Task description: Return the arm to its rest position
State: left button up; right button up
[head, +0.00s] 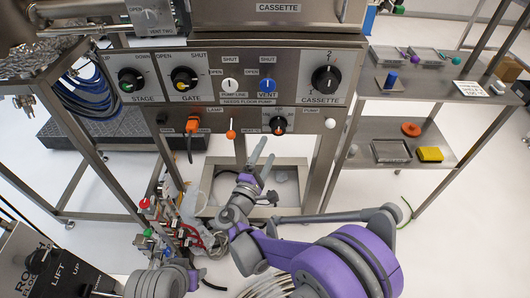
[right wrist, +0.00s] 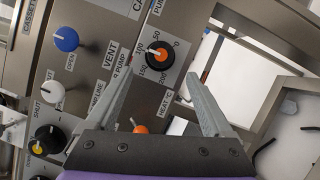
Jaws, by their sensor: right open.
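My right gripper (head: 264,160) is in front of the lower part of the control panel in the head view, at the end of my purple and grey arm (head: 345,262). In the right wrist view its two grey fingers (right wrist: 160,80) are spread apart with nothing between them. The black heat knob with an orange centre (right wrist: 158,55) shows beyond the fingertips, and I see no contact with it. No left gripper shows.
The panel (head: 205,88) carries the stage knob (head: 131,79), gate knob (head: 184,79), blue vent knob (head: 267,86) and cassette knob (head: 326,79). An orange lamp switch (head: 192,125) sits below. A shelf rack (head: 415,130) stands right. Cables and fittings (head: 185,225) lie left of my arm.

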pick_arm(q)
jog(key=shift+s+a, duration=0.15)
jog(key=shift+s, duration=0.2)
pick_arm(e)
jog(key=shift+s+a+f, duration=0.1)
jog(key=shift+s, duration=0.2)
jog(key=s+d+f+m+g, duration=0.1)
jog(key=s+d+m+g, duration=0.35)
jog(key=d, duration=0.45)
jog(key=s+d+f+m+g, duration=0.25)
jog(key=s+d+g, duration=0.2)
jog(key=d, duration=0.45)
jog(key=s+f+m+g+y, duration=0.2)
jog(key=s+m+y, duration=0.25)
jog(key=s, duration=0.65)
jog(key=s+f+m+g+y, duration=0.25)
jog(key=s+m, duration=0.25)
jog(key=s, duration=0.6)
pick_arm(q)
notch_tip(320, 180, up, 18)
jog(key=w+p, duration=0.2)
jog(key=p, duration=1.4)
jog(key=shift+t, duration=0.4)
pick_arm(e)
notch_tip(320, 180, up, 18)
jog(key=w+t, duration=0.1)
jog(key=w, duration=0.1)
jog(key=shift+a+r+y, duration=0.2)
jog(key=shift+a+y, duration=0.1)
jog(key=shift+a, duration=0.1)
